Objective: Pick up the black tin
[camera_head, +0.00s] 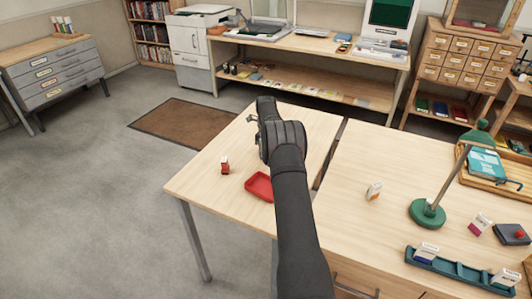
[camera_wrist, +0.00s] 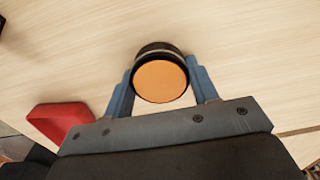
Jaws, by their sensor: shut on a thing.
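In the wrist view the black tin (camera_wrist: 158,50) is a short round thing with black sides, a pale band and an orange top. It sits between the two blue fingers of my gripper (camera_wrist: 160,80), which is shut on it. The fingers touch its left and right sides. Pale wood table surface shows around it; I cannot tell whether the tin rests on the table or is lifted.
A red tray (camera_head: 259,187) lies on the table (camera_head: 205,178) near my arm and also shows in the wrist view (camera_wrist: 58,118). A small red and white object (camera_head: 225,166) stands left of it.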

